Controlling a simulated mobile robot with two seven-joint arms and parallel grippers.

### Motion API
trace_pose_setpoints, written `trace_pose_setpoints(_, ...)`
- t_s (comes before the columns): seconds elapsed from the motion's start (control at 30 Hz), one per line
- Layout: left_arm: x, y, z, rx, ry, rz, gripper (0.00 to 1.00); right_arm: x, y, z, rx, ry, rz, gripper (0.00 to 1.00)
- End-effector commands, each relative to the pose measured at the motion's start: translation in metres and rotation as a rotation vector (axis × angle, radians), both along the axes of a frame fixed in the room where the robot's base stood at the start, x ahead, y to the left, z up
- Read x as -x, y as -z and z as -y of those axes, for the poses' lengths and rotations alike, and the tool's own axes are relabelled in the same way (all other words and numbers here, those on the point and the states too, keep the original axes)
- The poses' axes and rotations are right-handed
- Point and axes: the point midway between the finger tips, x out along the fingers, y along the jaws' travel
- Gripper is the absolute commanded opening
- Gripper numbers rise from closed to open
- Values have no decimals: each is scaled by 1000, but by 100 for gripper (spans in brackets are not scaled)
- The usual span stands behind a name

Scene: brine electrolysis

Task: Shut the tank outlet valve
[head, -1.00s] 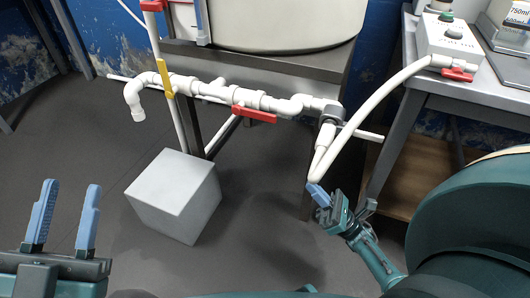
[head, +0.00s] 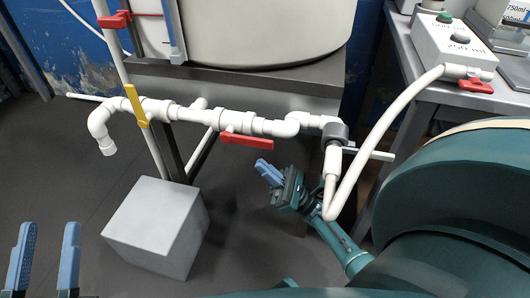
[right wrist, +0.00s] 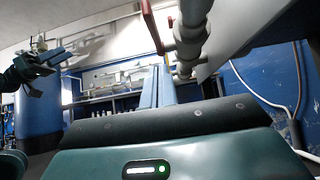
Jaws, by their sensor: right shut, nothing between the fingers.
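White pipework (head: 185,113) runs below the large tank (head: 260,32). It carries a red lever (head: 246,140) in the middle and an upright yellow lever (head: 136,105) at the left. The red lever lies nearly along the pipe. I cannot tell from labels which is the outlet valve. My right gripper (head: 266,168) is shut and empty, just below and right of the red lever, apart from it. In the right wrist view its fingers (right wrist: 158,88) point up towards a red lever (right wrist: 152,26) on a white pipe. My left gripper (head: 46,228) is open and empty at lower left.
A pale grey block (head: 155,228) stands on the floor below the pipe. A white hose (head: 385,125) loops from the pipe to a box (head: 450,45) with another red lever (head: 476,86) on the right table. One more red lever (head: 113,20) is at upper left.

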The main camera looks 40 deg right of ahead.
Motion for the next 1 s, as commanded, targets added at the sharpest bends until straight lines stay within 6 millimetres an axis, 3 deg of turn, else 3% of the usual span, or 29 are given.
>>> trace_pose_setpoints(0.1,2,4,1,6,-1,-47,36,-1,-22,-2,1,-1,0,0)
trace_pose_setpoints(0.23,4,10,1,6,0,-84,36,-1,-35,-2,0,-1,0,0)
trace_pose_setpoints(0.73,5,15,2,7,0,-110,36,-1,-43,-1,-2,-1,-1,0)
trace_pose_setpoints(1.0,5,16,2,13,-1,-131,36,5,-67,4,-2,-1,1,0)
